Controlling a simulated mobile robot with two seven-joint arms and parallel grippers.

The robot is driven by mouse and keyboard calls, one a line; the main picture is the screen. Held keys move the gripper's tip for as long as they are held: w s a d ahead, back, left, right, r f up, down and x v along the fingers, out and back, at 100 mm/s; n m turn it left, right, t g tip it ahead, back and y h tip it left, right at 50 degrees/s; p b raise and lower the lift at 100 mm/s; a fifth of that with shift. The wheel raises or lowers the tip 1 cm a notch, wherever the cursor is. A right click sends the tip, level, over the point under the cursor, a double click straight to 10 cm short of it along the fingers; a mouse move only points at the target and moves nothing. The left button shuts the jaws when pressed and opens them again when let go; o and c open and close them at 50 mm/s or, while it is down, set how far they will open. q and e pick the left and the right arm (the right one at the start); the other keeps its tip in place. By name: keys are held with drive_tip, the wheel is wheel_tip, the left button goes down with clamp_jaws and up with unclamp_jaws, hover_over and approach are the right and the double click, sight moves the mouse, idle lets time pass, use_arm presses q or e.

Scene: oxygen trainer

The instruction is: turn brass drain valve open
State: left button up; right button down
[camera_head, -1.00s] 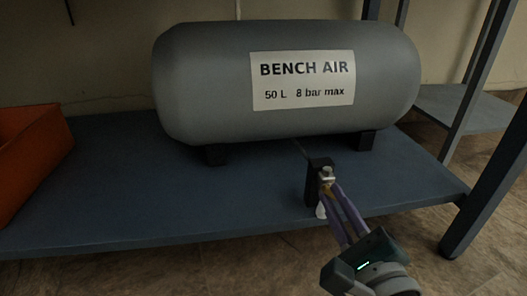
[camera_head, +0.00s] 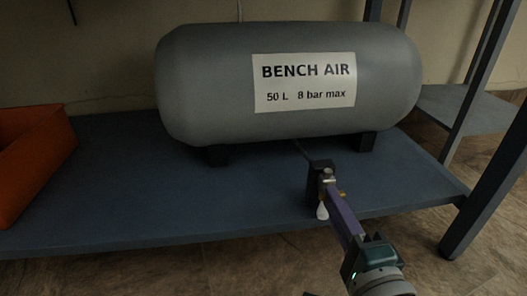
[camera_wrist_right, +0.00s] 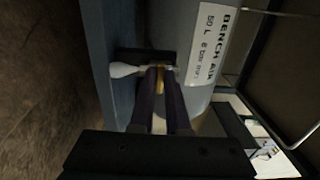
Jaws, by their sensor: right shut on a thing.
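The brass drain valve (camera_head: 341,194) is on a dark bracket (camera_head: 314,186) at the front edge of the blue shelf, below the grey tank (camera_head: 215,85). A silvery fitting (camera_head: 327,173) tops it, and a white tapered piece (camera_head: 322,211) hangs below. My right gripper (camera_head: 331,188) reaches up from the lower right with its purple fingers at the valve. In the right wrist view the fingers (camera_wrist_right: 161,72) are shut on the brass part (camera_wrist_right: 160,80), which shows between them. The fingers hide much of the valve. My left gripper is out of view.
The tank, labelled "BENCH AIR", rests on black feet (camera_head: 218,156) behind the valve. An orange bin (camera_head: 35,150) is at the far left of the shelf (camera_head: 120,190). A dark shelf post (camera_head: 490,180) rises at the right. The shelf between bin and valve is clear.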

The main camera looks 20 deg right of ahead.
drive_tip(key=shift+n, duration=0.3)
drive_tip(key=c, duration=0.9)
unclamp_jaws()
drive_tip(key=p+v, duration=0.3)
drive_tip(key=v, duration=0.7)
drive_tip(key=shift+d, duration=0.1)
